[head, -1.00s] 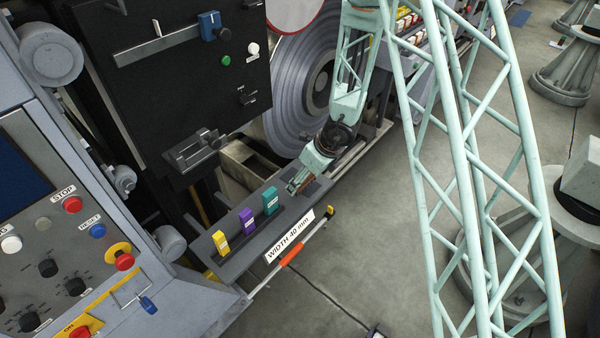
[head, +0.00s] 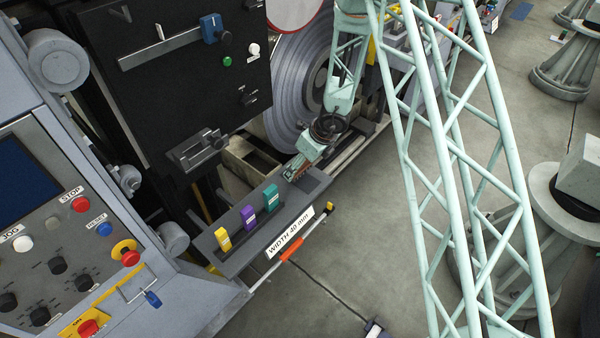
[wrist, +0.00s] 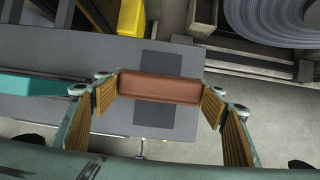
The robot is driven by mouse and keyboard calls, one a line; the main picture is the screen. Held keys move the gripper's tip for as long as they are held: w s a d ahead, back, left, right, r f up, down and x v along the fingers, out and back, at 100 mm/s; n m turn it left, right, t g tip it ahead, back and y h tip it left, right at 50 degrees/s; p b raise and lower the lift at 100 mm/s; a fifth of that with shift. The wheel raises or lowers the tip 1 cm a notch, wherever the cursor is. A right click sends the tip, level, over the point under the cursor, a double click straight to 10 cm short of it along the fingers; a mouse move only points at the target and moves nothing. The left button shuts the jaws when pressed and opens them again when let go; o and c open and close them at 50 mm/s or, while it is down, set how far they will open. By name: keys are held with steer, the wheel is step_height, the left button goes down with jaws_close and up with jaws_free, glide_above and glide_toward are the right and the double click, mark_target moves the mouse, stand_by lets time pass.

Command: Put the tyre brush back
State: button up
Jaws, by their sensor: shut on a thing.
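My gripper (wrist: 160,92) is shut on a plain red-brown block (wrist: 158,88), held crosswise between the two ribbed finger pads in the wrist view. I cannot make out bristles on it, so whether it is the tyre brush is unclear. The block is over a grey shelf (wrist: 60,52) with a dark rectangular patch (wrist: 163,60) partly behind it. In the head view my gripper (head: 292,174) is at the right end of the shelf (head: 240,258), beyond the teal block. Whether the block touches the shelf cannot be told.
A yellow block (head: 223,238), a purple block (head: 248,217) and a teal block (head: 270,199) stand in a row on the shelf. A width sign (head: 289,231) is on its front edge. A steel coil (head: 290,100) stands behind.

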mark_target(300, 172)
steer(key=shift+f+b, duration=0.3)
steer(key=shift+f, duration=1.45)
steer(key=shift+f, duration=0.1)
steer(key=o, duration=0.8)
steer(key=p+v, duration=0.1)
steer(key=v, duration=1.1)
steer(key=shift+p, duration=0.4)
